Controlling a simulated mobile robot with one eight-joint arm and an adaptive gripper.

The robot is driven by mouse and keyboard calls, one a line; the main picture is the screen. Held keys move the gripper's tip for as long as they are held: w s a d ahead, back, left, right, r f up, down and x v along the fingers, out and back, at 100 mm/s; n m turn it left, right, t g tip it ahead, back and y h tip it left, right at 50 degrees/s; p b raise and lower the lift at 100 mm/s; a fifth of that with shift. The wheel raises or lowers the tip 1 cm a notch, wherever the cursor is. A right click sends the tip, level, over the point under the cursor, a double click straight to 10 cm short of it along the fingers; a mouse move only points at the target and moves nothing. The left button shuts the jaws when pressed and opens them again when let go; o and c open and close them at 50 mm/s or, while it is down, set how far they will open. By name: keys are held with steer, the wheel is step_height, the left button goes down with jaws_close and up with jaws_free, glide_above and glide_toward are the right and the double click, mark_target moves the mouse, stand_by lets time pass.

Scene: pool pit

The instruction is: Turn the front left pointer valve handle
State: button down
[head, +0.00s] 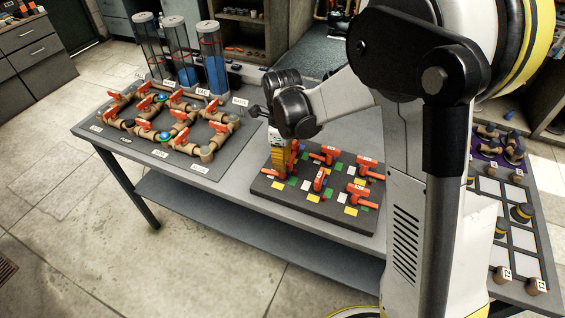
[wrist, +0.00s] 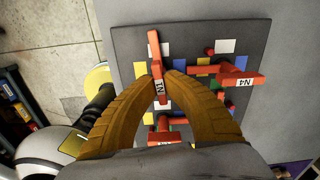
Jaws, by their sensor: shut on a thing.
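The pointer valve handles are red-orange bars on a dark board (head: 313,207) with coloured squares, on the grey table. My gripper (wrist: 162,76) points down at the board's left part, as seen in the head view. In the wrist view its two yellow-brown fingers are closed on both sides of a red handle (wrist: 154,45) labelled N1. That handle lies nearly upright in the picture, its far end sticking out beyond the fingertips. In the head view the gripper (head: 284,174) hides most of this handle. I cannot tell from the views alone that it is the front left one.
Another handle labelled N4 (wrist: 243,79) lies close to the right of my fingers, and another (wrist: 164,136) shows below, between them. A pipe board (head: 213,165) with red valves and three clear cylinders (head: 181,60) stands left. The table's front edge (head: 232,197) is clear.

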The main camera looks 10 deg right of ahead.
steer(key=n, duration=0.8)
steer(key=shift+n, duration=0.4)
steer(key=n, duration=0.4)
steer(key=shift+n, duration=0.3)
steer(key=n, duration=0.4)
steer(key=shift+n, duration=0.3)
steer(key=n, duration=0.3)
steer(key=shift+n, duration=0.3)
steer(key=n, duration=0.9)
steer(key=shift+n, duration=1.9)
